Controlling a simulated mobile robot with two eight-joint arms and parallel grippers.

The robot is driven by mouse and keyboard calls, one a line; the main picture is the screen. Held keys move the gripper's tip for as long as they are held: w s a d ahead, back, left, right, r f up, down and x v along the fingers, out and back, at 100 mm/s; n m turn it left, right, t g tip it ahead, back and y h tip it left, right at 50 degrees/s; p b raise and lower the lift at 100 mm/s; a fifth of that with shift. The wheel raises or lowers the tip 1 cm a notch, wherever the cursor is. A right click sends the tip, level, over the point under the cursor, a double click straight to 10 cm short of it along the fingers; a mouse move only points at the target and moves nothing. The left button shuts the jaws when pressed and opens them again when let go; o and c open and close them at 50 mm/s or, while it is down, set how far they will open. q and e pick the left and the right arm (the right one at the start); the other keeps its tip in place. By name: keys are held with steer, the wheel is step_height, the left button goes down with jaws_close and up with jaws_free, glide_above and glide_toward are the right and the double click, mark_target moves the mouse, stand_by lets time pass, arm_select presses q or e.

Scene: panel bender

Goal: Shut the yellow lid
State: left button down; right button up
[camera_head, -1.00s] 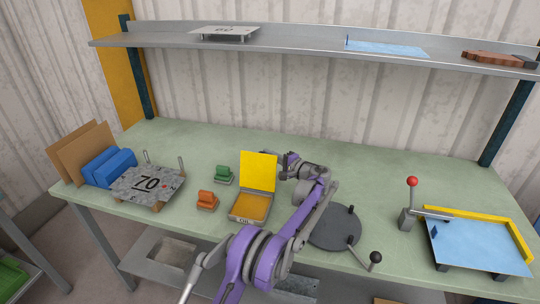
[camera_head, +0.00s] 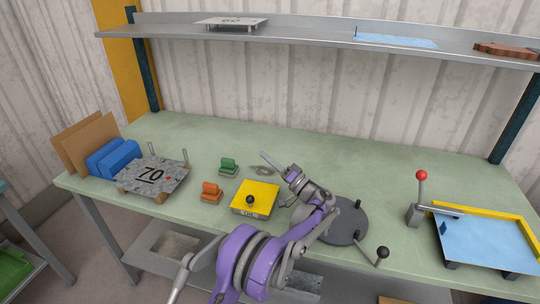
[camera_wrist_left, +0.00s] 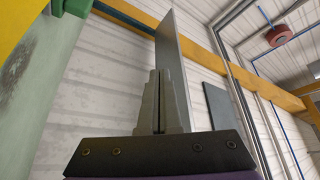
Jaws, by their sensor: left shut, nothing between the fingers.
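The yellow lid (camera_head: 262,192) lies flat and shut on its small grey box (camera_head: 246,212), with a black knob (camera_head: 250,199) on top. The box stands near the front middle of the green bench. My left gripper (camera_head: 266,158) is shut and empty, above the bench just behind the lid and apart from it. Its closed fingers (camera_wrist_left: 162,100) also show in the left wrist view, with nothing between them. My right gripper is not in view.
An orange stamp-like piece (camera_head: 211,192) and a green one (camera_head: 229,167) stand left of the box. A dark round plate (camera_head: 350,222) lies to its right, partly behind my arm. A shelf (camera_head: 300,35) runs above the bench's back.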

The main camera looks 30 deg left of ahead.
arm_select(q)
steer(key=shift+s+d+f+n+g+y+b, duration=0.1)
steer(key=shift+s+f+n+g+b, duration=0.1)
steer(key=shift+s, duration=0.25)
steer(key=shift+s+d+f+n+g+y+b, duration=0.1)
steer(key=shift+s+d+n+b, duration=0.1)
steer(key=shift+s, duration=0.25)
steer(key=shift+s+d+f+n+g+y+b, duration=0.1)
steer(key=shift+s+f+n, duration=0.1)
steer(key=shift+s, duration=0.25)
steer(key=shift+r, duration=0.15)
